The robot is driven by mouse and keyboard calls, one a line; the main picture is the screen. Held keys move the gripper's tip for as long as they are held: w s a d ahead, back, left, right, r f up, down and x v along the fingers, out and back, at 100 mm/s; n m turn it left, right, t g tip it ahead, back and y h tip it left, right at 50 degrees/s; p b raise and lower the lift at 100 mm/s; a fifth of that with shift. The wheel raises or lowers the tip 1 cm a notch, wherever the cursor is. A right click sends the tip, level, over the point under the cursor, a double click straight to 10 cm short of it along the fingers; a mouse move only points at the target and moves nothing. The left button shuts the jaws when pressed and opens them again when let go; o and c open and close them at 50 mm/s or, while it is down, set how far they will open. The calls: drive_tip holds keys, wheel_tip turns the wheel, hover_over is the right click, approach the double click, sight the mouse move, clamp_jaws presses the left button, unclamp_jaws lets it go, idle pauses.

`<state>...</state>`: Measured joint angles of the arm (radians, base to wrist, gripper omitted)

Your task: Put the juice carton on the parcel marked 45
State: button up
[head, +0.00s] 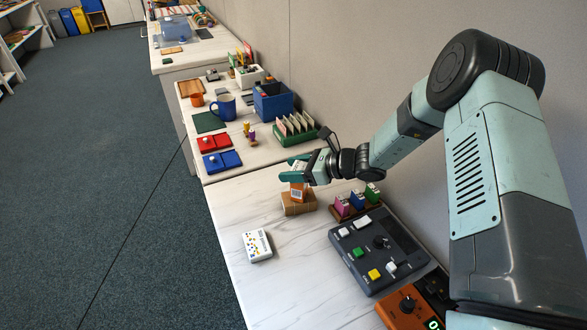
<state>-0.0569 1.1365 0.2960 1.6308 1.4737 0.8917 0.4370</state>
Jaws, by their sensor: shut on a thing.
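A small orange and white carton (298,192), which looks like the juice carton, is in my gripper (295,177). My gripper is shut on its upper part. The carton is over a brown cardboard parcel (296,208) on the near white table, and its lower end appears at the parcel's top. I cannot tell whether it touches. I cannot read a number on the parcel. A white box with black and yellow marks (257,245) lies nearer on the same table, clear of the gripper.
A dark control panel (375,250) with coloured buttons and an orange device (408,308) stand at the right. A wooden rack (356,207) with small coloured items is right of the parcel. A green card holder (296,133) stands behind my gripper. The table's left front is clear.

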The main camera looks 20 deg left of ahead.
drive_tip(key=shift+f, duration=0.15)
drive_tip(key=o, duration=1.2)
